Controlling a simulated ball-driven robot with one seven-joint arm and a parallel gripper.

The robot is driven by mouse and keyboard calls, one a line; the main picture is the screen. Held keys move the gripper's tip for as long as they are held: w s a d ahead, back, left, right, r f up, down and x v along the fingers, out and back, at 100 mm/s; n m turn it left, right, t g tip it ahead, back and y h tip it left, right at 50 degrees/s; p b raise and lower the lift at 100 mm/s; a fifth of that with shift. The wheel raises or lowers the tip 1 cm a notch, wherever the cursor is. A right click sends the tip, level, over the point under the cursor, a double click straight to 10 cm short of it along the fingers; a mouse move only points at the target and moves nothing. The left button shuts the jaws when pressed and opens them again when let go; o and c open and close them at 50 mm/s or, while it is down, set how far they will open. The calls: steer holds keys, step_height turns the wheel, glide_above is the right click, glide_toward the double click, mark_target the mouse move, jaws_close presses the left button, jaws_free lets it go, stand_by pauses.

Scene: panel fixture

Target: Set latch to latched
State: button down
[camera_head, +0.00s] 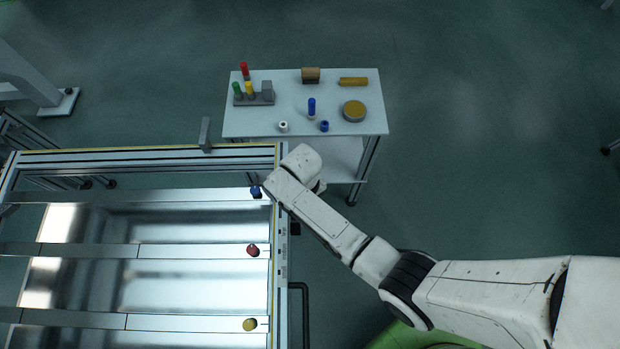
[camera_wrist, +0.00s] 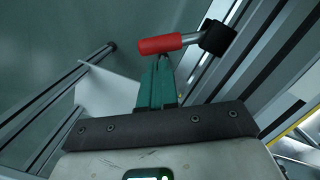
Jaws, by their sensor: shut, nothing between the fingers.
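The latch shows in the wrist view as a red-gripped handle (camera_wrist: 168,44) on a metal rod, with a black pivot block (camera_wrist: 217,38) at its right end beside the aluminium frame. The handle lies nearly level across the picture, its red end to the left. My gripper (camera_wrist: 160,62) has its green fingers shut together with nothing between them. The fingertips are right below the red grip; I cannot tell whether they touch it. In the head view my arm hides the gripper and the latch handle at the panel frame's right edge.
The aluminium panel frame (camera_head: 150,155) holds rails with blue (camera_head: 256,191), red (camera_head: 253,250) and yellow (camera_head: 250,324) knobs. A grey upright lever (camera_head: 206,133) stands on its far edge. Behind is a white table (camera_head: 290,95) with small parts. Open floor lies to the right.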

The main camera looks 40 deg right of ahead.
steer(key=shift+s+d+f+m+p, duration=0.2)
steer(key=shift+s+m+p, duration=0.2)
steer(key=shift+s+m, duration=0.15)
steer(key=shift+s+d+f+m+p, duration=0.1)
steer(key=shift+s+f+m+p, duration=0.1)
steer(key=shift+s+m+p, duration=0.3)
steer(key=shift+s+d+f+m+p, duration=0.1)
steer(key=shift+s+f+m+p, duration=0.15)
steer(key=shift+s+m, duration=0.35)
stand_by(0.4)
steer(key=shift+w, duration=0.25)
stand_by(0.5)
steer(key=shift+w+a+b, duration=0.25)
steer(key=shift+w+b, duration=0.05)
steer(key=shift+w, duration=0.2)
steer(key=w+a+r+p, duration=0.1)
steer(key=w+r+p, duration=0.2)
steer(key=r, duration=1)
steer(key=w, duration=0.2)
steer(key=shift+w+r+y, duration=0.3)
steer(key=shift+w, duration=0.05)
